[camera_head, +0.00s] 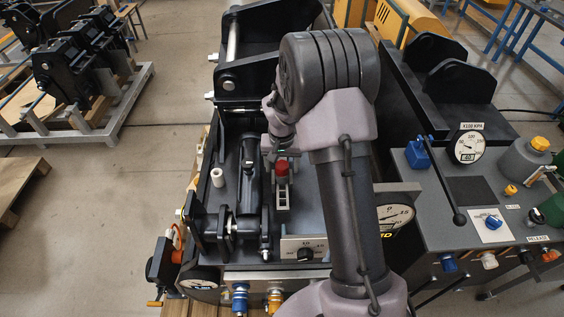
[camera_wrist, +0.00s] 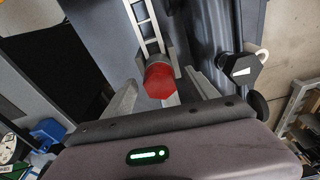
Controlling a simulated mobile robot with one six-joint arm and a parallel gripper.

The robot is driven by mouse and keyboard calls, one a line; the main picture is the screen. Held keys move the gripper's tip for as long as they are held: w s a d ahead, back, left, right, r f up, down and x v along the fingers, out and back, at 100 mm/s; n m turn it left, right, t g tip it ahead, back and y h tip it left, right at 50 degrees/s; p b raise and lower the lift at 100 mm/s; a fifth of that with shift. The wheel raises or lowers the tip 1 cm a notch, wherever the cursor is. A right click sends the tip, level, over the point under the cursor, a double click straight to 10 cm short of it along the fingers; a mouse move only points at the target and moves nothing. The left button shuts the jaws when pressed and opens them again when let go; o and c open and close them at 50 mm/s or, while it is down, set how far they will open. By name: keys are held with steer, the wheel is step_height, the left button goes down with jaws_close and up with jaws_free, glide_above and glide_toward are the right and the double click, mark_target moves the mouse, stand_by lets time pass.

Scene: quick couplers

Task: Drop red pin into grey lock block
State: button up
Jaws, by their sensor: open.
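The red pin (camera_head: 282,168) shows in the head view just below my gripper (camera_head: 281,160). A grey block (camera_wrist: 168,57), seemingly the lock block, stands directly behind the pin head. A pale ladder-like strip (camera_wrist: 144,22) runs from it; in the head view this slotted grey part (camera_head: 282,193) lies in front of the pin. How deep the pin sits, and whether it touches the block, is hidden.
A black cylinder (camera_head: 249,170) lies close left of the pin; it shows at right in the wrist view (camera_wrist: 205,35). A control console (camera_head: 470,200) with a gauge and knobs is at right.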

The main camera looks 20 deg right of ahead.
step_height(320, 180, up, 17)
steer(key=s+a+p, duration=0.1)
steer(key=s+p, duration=0.1)
steer(key=p, duration=0.1)
steer(key=shift+r, duration=0.15)
steer(key=s+a+f+t+y+b, duration=0.1)
steer(key=s+a+b, duration=0.3)
steer(key=s, duration=0.4)
steer(key=s+a+f+t+b, duration=0.1)
steer(key=s+a+t+b, duration=0.1)
steer(key=s+a+b, duration=0.3)
steer(key=s+a+f+n+t+y+b, duration=0.1)
steer(key=s+a+b, duration=0.3)
steer(key=s, duration=0.8)
steer(key=shift+a+f+t+y+b, duration=0.3)
steer(key=shift+b, duration=0.95)
steer(key=shift+s, duration=0.1)
